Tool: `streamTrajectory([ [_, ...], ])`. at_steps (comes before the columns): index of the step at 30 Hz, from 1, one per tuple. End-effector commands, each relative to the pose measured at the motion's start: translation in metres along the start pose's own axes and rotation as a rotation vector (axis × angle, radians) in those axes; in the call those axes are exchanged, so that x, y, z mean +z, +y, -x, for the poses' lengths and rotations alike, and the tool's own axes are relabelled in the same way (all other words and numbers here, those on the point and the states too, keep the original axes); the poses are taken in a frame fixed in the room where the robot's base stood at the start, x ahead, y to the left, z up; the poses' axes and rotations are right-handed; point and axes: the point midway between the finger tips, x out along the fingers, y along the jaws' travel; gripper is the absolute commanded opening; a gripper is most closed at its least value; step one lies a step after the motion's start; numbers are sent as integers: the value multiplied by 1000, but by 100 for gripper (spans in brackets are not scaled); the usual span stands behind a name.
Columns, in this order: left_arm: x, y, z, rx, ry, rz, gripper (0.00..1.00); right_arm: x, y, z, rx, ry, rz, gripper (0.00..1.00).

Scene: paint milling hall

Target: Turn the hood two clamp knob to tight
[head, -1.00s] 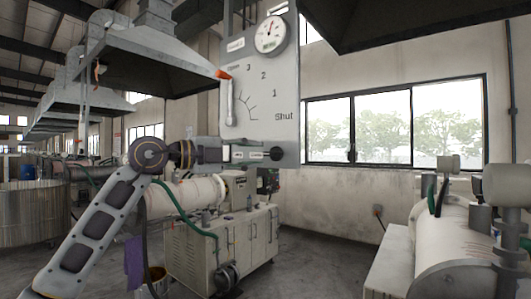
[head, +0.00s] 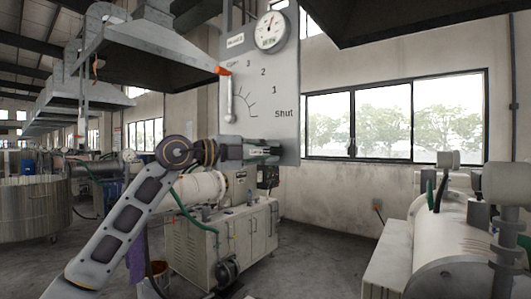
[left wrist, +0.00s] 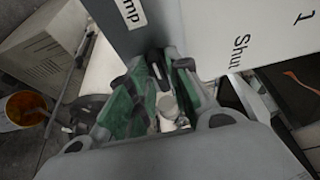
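The grey hood panel (head: 288,95) hangs in the middle of the head view, with a dial gauge (head: 270,31), a lever (head: 231,100) beside a numbered scale, and the word "Shut". My left gripper (head: 274,152) is at the panel's lower edge, where the dark clamp knob sits. The fingers cover the knob in the head view, so its setting cannot be read. In the left wrist view, the green-padded fingers (left wrist: 162,68) stand apart just below a label ending in "mp" (left wrist: 131,12). I cannot tell whether they touch the knob. My right gripper is out of view.
A beige cabinet (head: 222,240) with a white cylinder (head: 203,187) on it stands behind my left arm. A large cylindrical machine (head: 452,235) is at the right. The floor between cabinet and machine is clear.

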Motion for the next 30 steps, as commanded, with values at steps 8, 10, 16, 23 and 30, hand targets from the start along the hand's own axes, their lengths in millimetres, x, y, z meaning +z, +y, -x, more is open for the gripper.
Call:
streamTrajectory([
  [8, 0, 0, 0, 1, 0, 0, 0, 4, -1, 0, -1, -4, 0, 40],
  [10, 0, 0, 0, 2, 0, -2, 0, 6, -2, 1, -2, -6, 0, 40],
  [16, 0, 0, 0, 14, 1, -28, 0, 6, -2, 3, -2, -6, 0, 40],
  [23, 0, -2, 0, 53, -1, -122, 0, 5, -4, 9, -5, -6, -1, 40],
  [30, 0, -4, 0, 123, 0, -288, 0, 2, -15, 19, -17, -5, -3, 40],
])
